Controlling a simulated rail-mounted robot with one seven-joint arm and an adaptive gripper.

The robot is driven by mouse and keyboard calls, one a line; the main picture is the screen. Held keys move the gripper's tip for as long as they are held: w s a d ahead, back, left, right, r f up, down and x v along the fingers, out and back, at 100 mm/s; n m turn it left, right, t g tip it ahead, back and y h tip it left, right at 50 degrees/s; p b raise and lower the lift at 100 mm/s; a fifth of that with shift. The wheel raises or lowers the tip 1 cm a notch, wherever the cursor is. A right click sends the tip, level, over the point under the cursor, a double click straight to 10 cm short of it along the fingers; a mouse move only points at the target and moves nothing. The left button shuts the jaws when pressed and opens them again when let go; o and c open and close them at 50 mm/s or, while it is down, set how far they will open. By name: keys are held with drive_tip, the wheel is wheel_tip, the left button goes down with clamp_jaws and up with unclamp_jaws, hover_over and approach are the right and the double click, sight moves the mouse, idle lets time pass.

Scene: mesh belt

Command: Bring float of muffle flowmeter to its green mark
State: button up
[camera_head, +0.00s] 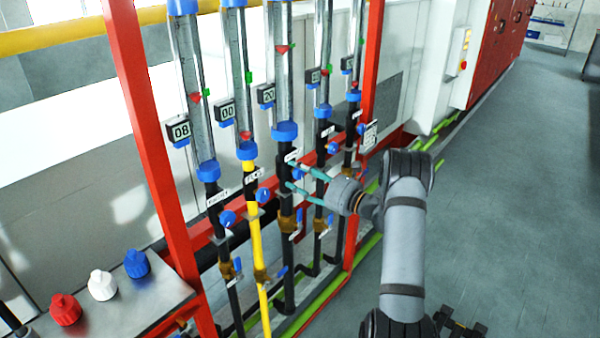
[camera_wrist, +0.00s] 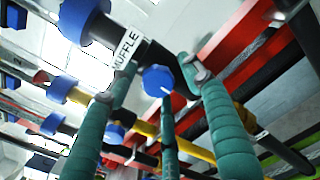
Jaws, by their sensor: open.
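The muffle flowmeter (camera_head: 284,100) is the third tube from the left, above a black pipe. Its red float (camera_head: 282,48) sits above the green mark (camera_head: 278,77). Its MUFFLE label (camera_wrist: 127,48) reads clearly in the wrist view. The blue valve knob (camera_wrist: 158,80) with a white pointer line is just below the label; it also shows in the head view (camera_head: 298,174). My gripper (camera_head: 291,175) is open at this knob, with green fingers spread around it. In the wrist view the fingers of my gripper (camera_wrist: 162,78) flank the knob; contact cannot be told.
Neighbouring flowmeters (camera_head: 237,90) stand close on both sides, with similar blue knobs (camera_head: 227,218). A red frame post (camera_head: 148,130) stands at the left. Red, white and blue caps sit on a grey bench (camera_head: 130,312) at lower left. The floor (camera_head: 510,200) at right is clear.

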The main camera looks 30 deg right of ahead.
drive_tip(key=c, duration=0.3)
drive_tip(key=c, duration=0.8)
drive_tip(key=shift+s+f, duration=0.1)
